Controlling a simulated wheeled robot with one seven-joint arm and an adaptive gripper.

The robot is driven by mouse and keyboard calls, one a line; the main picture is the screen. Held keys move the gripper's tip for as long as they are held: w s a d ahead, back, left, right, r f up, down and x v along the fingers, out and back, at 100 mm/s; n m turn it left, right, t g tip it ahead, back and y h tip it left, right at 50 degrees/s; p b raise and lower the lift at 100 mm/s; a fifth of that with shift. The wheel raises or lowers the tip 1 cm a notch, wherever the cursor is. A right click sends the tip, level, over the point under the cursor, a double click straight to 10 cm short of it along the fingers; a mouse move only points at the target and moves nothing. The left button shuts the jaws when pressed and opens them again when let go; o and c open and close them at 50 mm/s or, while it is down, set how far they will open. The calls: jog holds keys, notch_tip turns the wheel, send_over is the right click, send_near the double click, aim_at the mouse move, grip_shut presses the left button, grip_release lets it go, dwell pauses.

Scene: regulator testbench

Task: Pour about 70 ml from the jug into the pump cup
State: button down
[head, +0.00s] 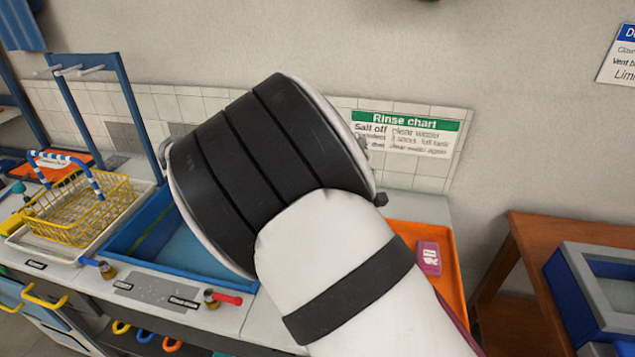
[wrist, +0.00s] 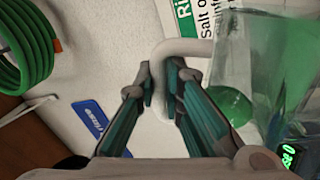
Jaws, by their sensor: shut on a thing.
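In the wrist view my gripper (wrist: 160,84) is shut on the pale, curved handle of the jug (wrist: 186,47). The jug is a clear, green-tinted vessel at the right of that view, partly cut off by the frame edge. A green patch shows low in it; I cannot tell whether this is liquid or something behind. I cannot make out the pump cup in either view. In the head view my own arm hides the gripper, the jug and the middle of the bench.
The head view shows a yellow wire basket (head: 75,212), a blue basin (head: 150,255), an orange tray (head: 408,236) with a magenta item (head: 429,258), and a blue-walled tank (head: 570,290). The wrist view shows a green hose coil (wrist: 22,50), a blue label (wrist: 90,120) and a lit green display (wrist: 288,157).

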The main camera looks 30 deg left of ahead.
jog(key=shift+s+a+r+n+p, duration=0.1)
jog(key=shift+a+r+n+p, duration=0.2)
jog(key=shift+a+n+p, duration=0.15)
dwell(0.5)
jog(key=shift+w+d+f+m+b, duration=0.2)
jog(key=shift+d+m+b, duration=0.1)
jog(key=shift+d+m, duration=0.3)
jog(key=shift+w+d+f+m+b, duration=0.1)
jog(key=shift+d+f+m+b, duration=0.15)
jog(key=shift+d+m, duration=0.25)
jog(key=shift+w+d+r+m+h, duration=0.1)
jog(key=shift+w+d+m+h, duration=0.1)
jog(key=shift+m+h, duration=0.3)
jog(key=shift+s, duration=0.25)
jog(key=m, duration=0.1)
jog(key=f, duration=0.1)
jog(key=d+f+m, duration=0.1)
jog(key=shift+w+m, duration=0.25)
jog(key=shift+m, duration=0.1)
jog(key=shift+d+f+m+h, duration=0.3)
jog(key=shift+f+m, duration=0.25)
jog(key=shift+m, duration=0.25)
